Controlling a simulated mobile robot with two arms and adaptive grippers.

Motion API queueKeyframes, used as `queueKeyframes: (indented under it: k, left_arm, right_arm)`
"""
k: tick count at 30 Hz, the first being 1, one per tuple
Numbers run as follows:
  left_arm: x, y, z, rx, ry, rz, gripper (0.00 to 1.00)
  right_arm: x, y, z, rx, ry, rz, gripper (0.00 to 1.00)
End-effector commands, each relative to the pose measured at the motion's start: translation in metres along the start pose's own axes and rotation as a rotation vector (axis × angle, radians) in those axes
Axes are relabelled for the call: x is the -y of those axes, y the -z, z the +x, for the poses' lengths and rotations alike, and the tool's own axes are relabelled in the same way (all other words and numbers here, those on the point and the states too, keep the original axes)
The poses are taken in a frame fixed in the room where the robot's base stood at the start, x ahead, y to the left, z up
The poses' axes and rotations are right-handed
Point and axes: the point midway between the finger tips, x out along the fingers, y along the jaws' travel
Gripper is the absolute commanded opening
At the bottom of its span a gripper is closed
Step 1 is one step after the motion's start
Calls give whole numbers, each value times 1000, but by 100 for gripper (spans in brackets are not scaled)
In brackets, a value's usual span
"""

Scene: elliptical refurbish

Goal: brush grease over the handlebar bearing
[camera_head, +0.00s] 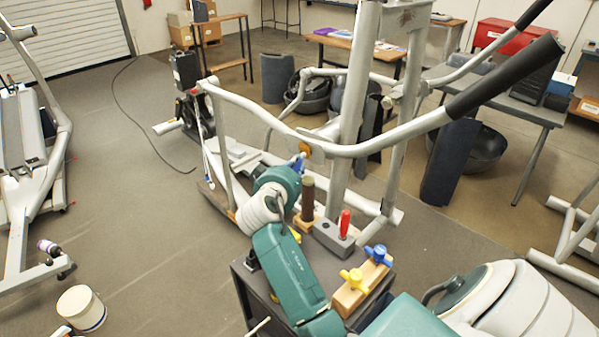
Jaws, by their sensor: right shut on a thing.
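The elliptical's silver handlebar (385,143) slopes across the middle, with a black grip at its upper right end. An orange-brown round part, seemingly the handlebar bearing (303,148), shows at its pivot. My right arm reaches up to it from the lower edge. My right gripper (297,174) is small and partly hidden behind its wrist, just below the bearing. It is shut on a small blue-handled thing (299,161), seemingly the brush. Its bristles cannot be made out, nor whether it touches the bearing. My left gripper is not in view.
A dark cart (243,285) under my arm bears a red-handled tool (345,223) in a grey block, a brown cylinder (308,195), and a wooden block (350,298) with blue and yellow knobs. A white bucket (81,309) stands lower left. Left floor is mostly clear.

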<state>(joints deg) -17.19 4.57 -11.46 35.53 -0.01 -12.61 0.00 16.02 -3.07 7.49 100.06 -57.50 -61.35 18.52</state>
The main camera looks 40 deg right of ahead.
Motion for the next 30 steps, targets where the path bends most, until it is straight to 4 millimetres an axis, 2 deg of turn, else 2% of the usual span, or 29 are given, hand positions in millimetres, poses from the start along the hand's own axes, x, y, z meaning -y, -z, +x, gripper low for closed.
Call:
queueKeyframes:
  k: [5,17,30]
  left_arm:
    - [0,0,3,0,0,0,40]
    - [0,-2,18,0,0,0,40]
    - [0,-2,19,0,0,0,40]
  right_arm:
    - [3,3,3,0,-2,0,0]
    - [23,18,16,0,-2,0,0]
    - [28,19,11,0,1,0,0]
